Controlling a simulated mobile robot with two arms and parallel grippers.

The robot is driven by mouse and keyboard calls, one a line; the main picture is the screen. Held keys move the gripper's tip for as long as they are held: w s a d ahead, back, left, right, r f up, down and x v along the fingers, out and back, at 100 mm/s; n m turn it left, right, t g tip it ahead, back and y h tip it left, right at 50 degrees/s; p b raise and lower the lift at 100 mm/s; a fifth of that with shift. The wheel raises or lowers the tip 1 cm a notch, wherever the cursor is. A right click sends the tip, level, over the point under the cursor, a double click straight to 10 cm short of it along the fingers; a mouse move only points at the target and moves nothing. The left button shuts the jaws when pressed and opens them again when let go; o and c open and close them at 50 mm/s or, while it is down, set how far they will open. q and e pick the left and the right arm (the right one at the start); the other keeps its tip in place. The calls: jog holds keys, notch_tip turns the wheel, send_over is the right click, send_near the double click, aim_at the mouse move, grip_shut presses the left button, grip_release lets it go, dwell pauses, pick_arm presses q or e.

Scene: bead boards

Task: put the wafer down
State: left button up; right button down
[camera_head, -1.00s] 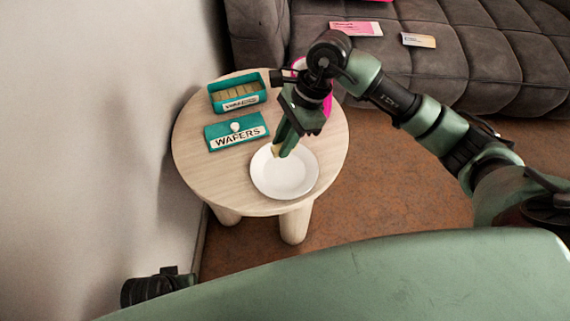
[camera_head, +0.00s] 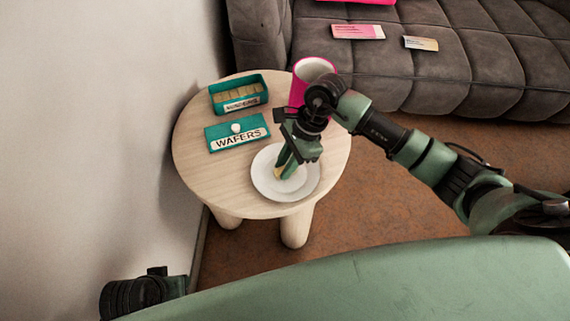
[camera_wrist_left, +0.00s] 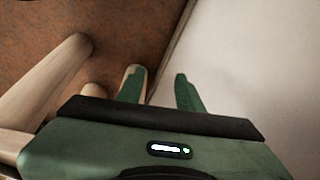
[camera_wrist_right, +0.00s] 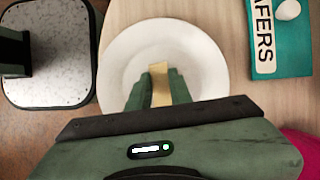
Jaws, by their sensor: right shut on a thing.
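The wafer (camera_wrist_right: 159,84) is a small tan strip between the fingers of my right gripper (camera_wrist_right: 158,86). In the head view my right gripper (camera_head: 283,170) is shut on it, low over the white plate (camera_head: 304,184). The plate also shows in the right wrist view (camera_wrist_right: 203,58). The fingers hide part of the wafer, and I cannot tell whether it touches the plate. My left gripper (camera_wrist_left: 158,88) shows in the left wrist view with its fingers apart and nothing between them, away from the tabletop.
The round wooden table (camera_head: 195,160) also holds a teal box of wafers (camera_head: 240,101), its teal lid (camera_head: 222,131) labelled WAFERS with a white knob, and a pink mug (camera_head: 298,93) close behind my right arm. A grey sofa (camera_head: 480,65) stands behind.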

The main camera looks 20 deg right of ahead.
pick_arm(q)
jog(key=shift+s+r, duration=0.1)
jog(key=shift+r, duration=0.25)
pick_arm(e)
jog(key=shift+f, duration=0.1)
pick_arm(q)
jog(key=shift+r, duration=0.2)
pick_arm(e)
jog(key=c, duration=1.3)
grip_release()
jog(key=shift+d+r, duration=0.15)
jog(key=shift+r, duration=0.3)
pick_arm(q)
notch_tip(320, 180, down, 6)
jog(key=p, duration=0.1)
jog(key=shift+f+p, duration=0.2)
jog(key=shift+p, duration=0.1)
pick_arm(e)
jog(key=v, duration=1.1)
jog(key=shift+d+r, duration=0.1)
jog(key=shift+r, duration=0.05)
pick_arm(q)
jog(key=shift+d, duration=0.1)
